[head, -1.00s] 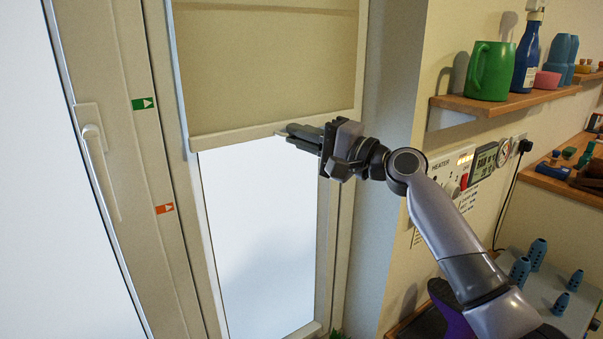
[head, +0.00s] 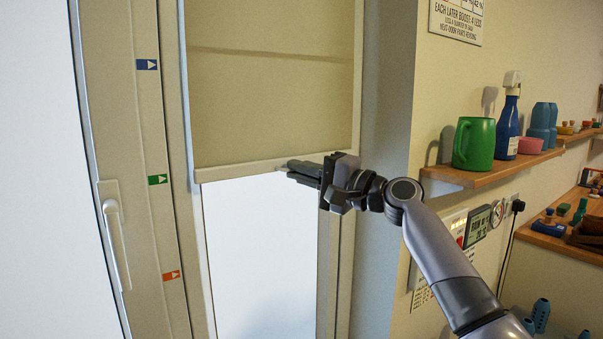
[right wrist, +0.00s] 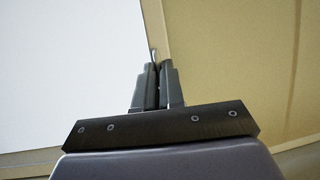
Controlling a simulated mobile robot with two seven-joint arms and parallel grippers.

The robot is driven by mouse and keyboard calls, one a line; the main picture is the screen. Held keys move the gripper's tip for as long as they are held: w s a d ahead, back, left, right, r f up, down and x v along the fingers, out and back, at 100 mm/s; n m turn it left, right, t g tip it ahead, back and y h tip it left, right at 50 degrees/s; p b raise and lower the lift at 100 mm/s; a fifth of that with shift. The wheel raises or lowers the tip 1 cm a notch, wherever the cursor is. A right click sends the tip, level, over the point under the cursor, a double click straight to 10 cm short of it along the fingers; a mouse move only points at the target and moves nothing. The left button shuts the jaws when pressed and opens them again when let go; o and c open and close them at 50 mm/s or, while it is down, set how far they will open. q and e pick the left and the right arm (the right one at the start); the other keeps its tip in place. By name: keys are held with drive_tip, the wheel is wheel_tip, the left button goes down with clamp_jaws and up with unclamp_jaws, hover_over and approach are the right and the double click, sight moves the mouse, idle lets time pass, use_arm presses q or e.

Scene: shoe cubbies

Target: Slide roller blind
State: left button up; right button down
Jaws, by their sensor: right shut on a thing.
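The roller blind (head: 270,110) is a beige sheet partly drawn over the window, with a pale bottom bar (head: 240,170). Its bar's left end is about level in the picture with the green arrow marker (head: 158,180) on the frame. A blue marker (head: 147,65) is higher and an orange marker (head: 171,275) lower. My right gripper (head: 292,169) is shut on the bar near its right part. In the right wrist view the closed fingers (right wrist: 158,82) meet the bar's edge, and the grasp itself is partly hidden. My left gripper is not in view.
A window handle (head: 115,235) is on the left frame. On the right wall, a wooden shelf (head: 500,170) holds a green mug (head: 473,143), a blue bottle (head: 508,125) and cups. Bright glass fills the opening under the blind.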

drive_tip(key=c, duration=1.2)
unclamp_jaws()
drive_tip(key=shift+c, duration=0.2)
drive_tip(key=shift+d+f, duration=0.1)
drive_tip(key=shift+d, duration=0.05)
drive_tip(key=b+v, duration=0.1)
drive_tip(key=v, duration=0.6)
drive_tip(key=shift+b, duration=0.3)
